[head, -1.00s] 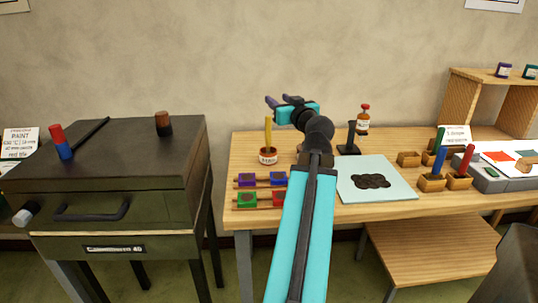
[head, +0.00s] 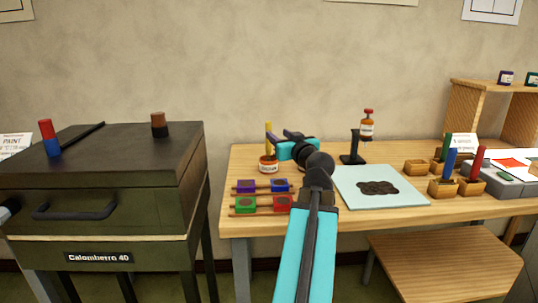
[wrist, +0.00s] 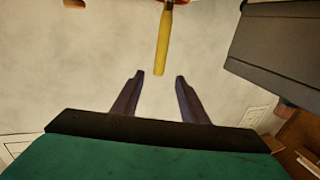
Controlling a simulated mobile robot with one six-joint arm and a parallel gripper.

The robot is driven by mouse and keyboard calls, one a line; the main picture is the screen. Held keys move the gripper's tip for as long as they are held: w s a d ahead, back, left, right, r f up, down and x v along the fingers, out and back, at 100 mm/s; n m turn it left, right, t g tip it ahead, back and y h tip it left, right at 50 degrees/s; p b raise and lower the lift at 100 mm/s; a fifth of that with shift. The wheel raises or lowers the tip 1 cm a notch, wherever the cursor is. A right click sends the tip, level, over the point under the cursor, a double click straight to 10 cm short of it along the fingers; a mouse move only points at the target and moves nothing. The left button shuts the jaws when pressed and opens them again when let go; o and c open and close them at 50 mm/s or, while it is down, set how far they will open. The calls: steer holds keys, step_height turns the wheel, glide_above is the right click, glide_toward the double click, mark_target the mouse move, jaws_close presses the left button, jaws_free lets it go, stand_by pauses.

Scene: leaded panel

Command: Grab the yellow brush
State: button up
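The yellow brush (head: 268,133) stands upright in a small labelled pot (head: 268,164) at the back left of the wooden table. My gripper (head: 280,135) is at about the height of the brush handle, close beside it in the head view. In the wrist view, my gripper (wrist: 160,76) is open, with nothing between its two fingers. The yellow brush (wrist: 163,45) shows there just beyond the fingertips, lined up with the gap between them. Its pot is mostly cut off at the top edge of that view.
Paint blocks (head: 246,186) on wooden rails lie in front of the pot. A dark kiln-like box (head: 100,190) stands left, across a gap.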

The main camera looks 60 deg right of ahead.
mark_target(270, 128)
steer(key=p, duration=0.2)
steer(key=shift+w+d+r+p, duration=0.15)
steer(key=shift+w+r+p, duration=0.05)
steer(key=shift+w+p, duration=0.1)
steer(key=p, duration=0.5)
steer(key=shift+w+d, duration=0.35)
steer(key=shift+w, duration=0.05)
steer(key=w+p, duration=0.1)
steer(key=p, duration=0.6)
steer(key=shift+d, duration=0.3)
steer(key=shift+f+p+x, duration=0.2)
steer(key=shift+p+x, duration=0.7)
steer(key=shift+x, duration=1.95)
steer(key=shift+d, duration=0.1)
steer(key=shift+p+x, duration=0.6)
steer(key=shift+x, duration=0.4)
steer(key=p+x, duration=0.1)
steer(key=x, duration=0.2)
steer(key=shift+d+r, duration=0.1)
